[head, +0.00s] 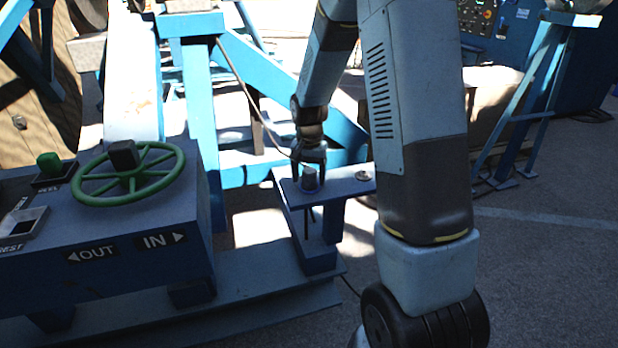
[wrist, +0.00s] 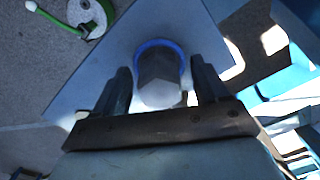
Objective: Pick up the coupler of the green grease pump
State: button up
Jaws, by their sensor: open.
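My gripper (head: 309,160) points down over a blue bracket plate (head: 340,183) in the head view. In the wrist view its open fingers (wrist: 161,78) stand on either side of a grey faceted coupler-like piece with a blue ring (wrist: 160,75). A gap shows beside the piece, so it is not clamped. The same dark piece (head: 310,181) stands upright on the plate in the head view. A round pale thing with a green rim and green handle (wrist: 88,14), perhaps the green grease pump, lies at the wrist view's top left. I cannot tell whether the ringed piece belongs to it.
A blue control box with a green handwheel (head: 128,173) stands at the left. A thin dark hose (head: 245,85) runs down behind my gripper. Blue frame beams (head: 203,110) rise behind the plate. The floor (head: 550,260) at the right is clear.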

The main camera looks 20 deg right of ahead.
jog(key=shift+f, duration=0.5)
jog(key=shift+c, duration=0.5)
jog(key=c, duration=1.1)
jog(key=shift+r, duration=1.4)
jog(key=shift+c, duration=0.2)
jog(key=s+d+r, duration=0.2)
jog(key=s+r, duration=1.2)
jog(key=r, duration=0.1)
jog(key=shift+r, duration=0.15)
jog(key=shift+w+a, duration=0.1)
